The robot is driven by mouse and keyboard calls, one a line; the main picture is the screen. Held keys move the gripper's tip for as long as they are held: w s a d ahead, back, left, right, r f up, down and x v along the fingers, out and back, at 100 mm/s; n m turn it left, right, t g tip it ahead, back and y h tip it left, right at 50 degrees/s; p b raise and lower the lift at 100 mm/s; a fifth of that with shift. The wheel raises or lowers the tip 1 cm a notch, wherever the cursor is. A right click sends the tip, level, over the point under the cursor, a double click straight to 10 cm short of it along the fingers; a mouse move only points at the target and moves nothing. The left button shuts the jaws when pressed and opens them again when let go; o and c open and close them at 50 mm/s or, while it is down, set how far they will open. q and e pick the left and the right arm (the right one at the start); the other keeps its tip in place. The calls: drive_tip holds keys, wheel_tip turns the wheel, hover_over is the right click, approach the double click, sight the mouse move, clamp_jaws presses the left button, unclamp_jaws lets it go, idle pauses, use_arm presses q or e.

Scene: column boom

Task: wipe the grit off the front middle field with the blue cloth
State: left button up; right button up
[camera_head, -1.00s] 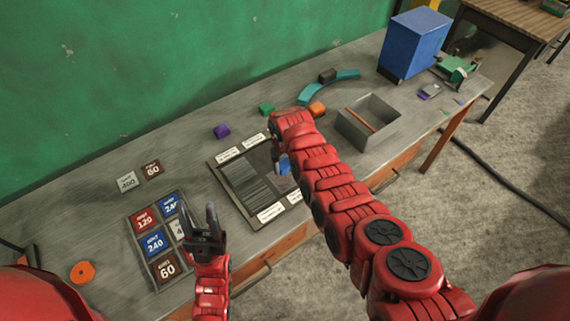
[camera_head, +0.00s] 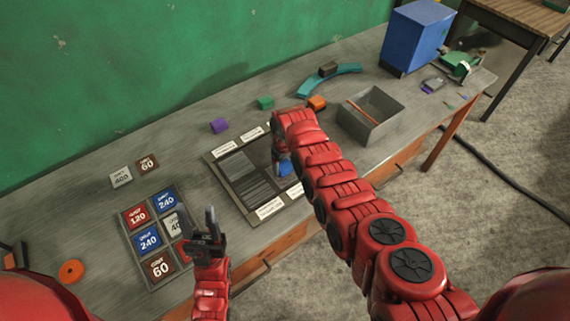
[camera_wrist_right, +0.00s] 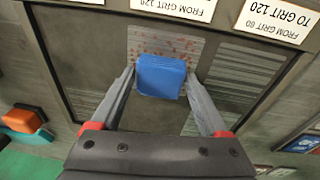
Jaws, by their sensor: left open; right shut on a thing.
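The blue cloth (camera_head: 286,168) is a small folded block between the fingers of my right gripper (camera_wrist_right: 161,82), which is shut on it. It also shows in the right wrist view (camera_wrist_right: 161,75), low over the panel or touching it; I cannot tell which. Reddish-brown grit (camera_wrist_right: 165,47) is scattered on a lighter scratched field beside the cloth. The cloth and fingers hide part of that field. The dark framed panel (camera_head: 228,185) has several label plates along its edges. My left gripper (camera_head: 197,222) is open and empty, over the right side of the card tray.
The card tray (camera_head: 146,268) holds several grit cards. Loose cards, an orange disc (camera_head: 71,271), and purple (camera_head: 219,125), green (camera_head: 265,102) and orange (camera_head: 316,102) blocks lie about. A grey open box (camera_head: 369,130) stands right of my right arm. A blue box (camera_head: 416,38) stands farther back.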

drive_tip(key=shift+f+b, duration=0.65)
drive_tip(key=shift+f, duration=0.05)
drive_tip(key=shift+s+a+r+p, duration=0.2)
drive_tip(key=shift+s+a+p, duration=0.2)
drive_tip(key=shift+a+p, duration=0.25)
drive_tip(key=shift+s+a, duration=0.15)
drive_tip(key=shift+s, duration=0.05)
drive_tip(key=shift+f, duration=0.1)
drive_tip(key=shift+w+d+f+b, duration=0.1)
drive_tip(key=shift+w+d+b, duration=0.15)
drive_tip(key=shift+d+b, duration=0.1)
drive_tip(key=shift+w+d+f+b, duration=0.1)
drive_tip(key=shift+w+d+b, duration=0.35)
drive_tip(key=shift+d+b, duration=0.2)
drive_tip(key=shift+w+d+b, duration=0.4)
drive_tip(key=shift+d+b, duration=0.15)
drive_tip(key=shift+b, duration=0.05)
